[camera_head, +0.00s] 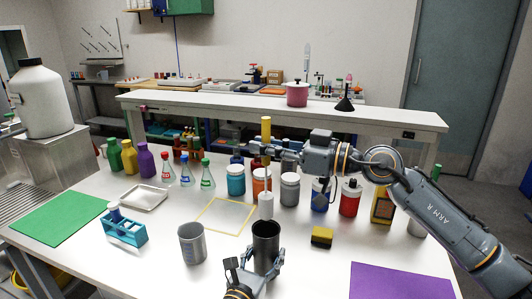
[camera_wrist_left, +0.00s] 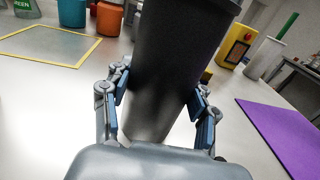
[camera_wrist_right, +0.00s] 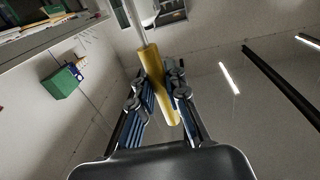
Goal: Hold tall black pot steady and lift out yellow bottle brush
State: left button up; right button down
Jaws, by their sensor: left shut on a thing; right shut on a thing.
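The tall black pot (camera_head: 266,252) stands upright on the white table near the front. My left gripper (camera_head: 256,268) is shut around its body; in the left wrist view the fingers (camera_wrist_left: 160,95) press both sides of the pot (camera_wrist_left: 180,45). The yellow bottle brush (camera_head: 266,130) hangs upright above the pot, with a thin pale stem and a whitish brush head (camera_head: 266,206). The head's lower end shows at about the pot's rim. My right gripper (camera_head: 262,149) is shut on the yellow handle, which also shows between the fingers in the right wrist view (camera_wrist_right: 158,88).
A grey cup (camera_head: 192,243) stands left of the pot. A yellow-black sponge (camera_head: 322,237) and a purple mat (camera_head: 400,281) lie to the right. Several jars, including an orange one (camera_head: 259,181), stand behind the brush. A yellow-outlined square (camera_head: 226,216) is empty.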

pick_arm(q)
jog(key=o, duration=1.2)
jog(key=v, duration=1.2)
jog(key=shift+w, duration=0.15)
